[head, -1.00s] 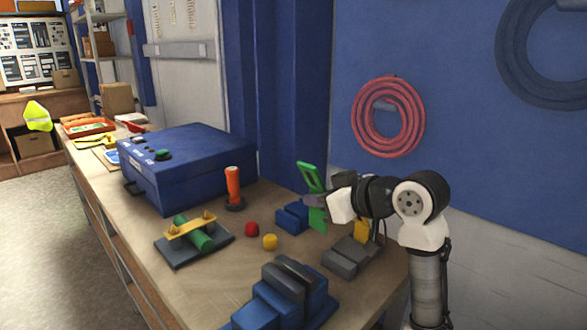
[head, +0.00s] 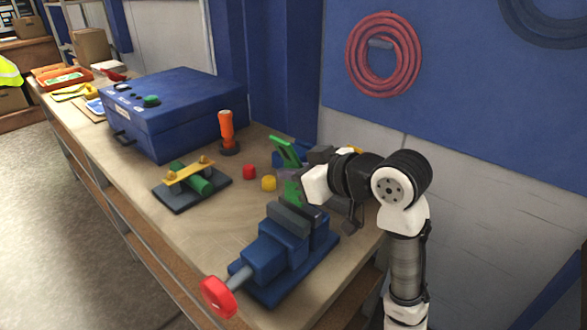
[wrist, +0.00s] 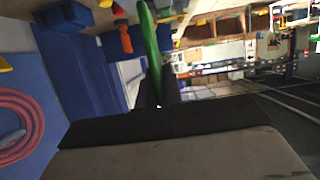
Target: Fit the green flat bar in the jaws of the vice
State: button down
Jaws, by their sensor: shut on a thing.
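The green flat bar (head: 284,150) is held in my gripper (head: 290,173), tilted, its top leaning left. The fingers cover its middle, and its lower part shows below them. The bar also shows in the wrist view (wrist: 151,38), rising from between the dark fingers (wrist: 157,95). The vice (head: 272,254) is blue with grey jaws and a red handle (head: 217,297). It stands at the bench's near end. In the head view the bar's lower end appears just above and behind the jaws. I cannot tell how far apart they are.
A red piece (head: 249,172) and a yellow piece (head: 268,183) lie left of the bar. An orange-handled tool (head: 227,132) stands behind. A dark plate with a green cylinder (head: 192,184) and a large blue box (head: 175,115) are farther left. Bench left of the vice is clear.

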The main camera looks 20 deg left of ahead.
aim_at(294, 203)
jog(key=shift+f, duration=0.25)
jog(key=shift+f, duration=0.15)
jog(key=shift+f+b, duration=1.85)
jog(key=shift+f, duration=0.55)
jog(key=shift+f, duration=0.2)
jog(key=c, duration=1.5)
grip_release()
jog(key=b+v, duration=0.2)
jog(key=v, duration=1.1)
jog(key=shift+s+d+r, duration=0.1)
jog(key=shift+s+d, duration=0.05)
jog(key=shift+d, duration=0.2)
jog(key=shift+d, duration=0.1)
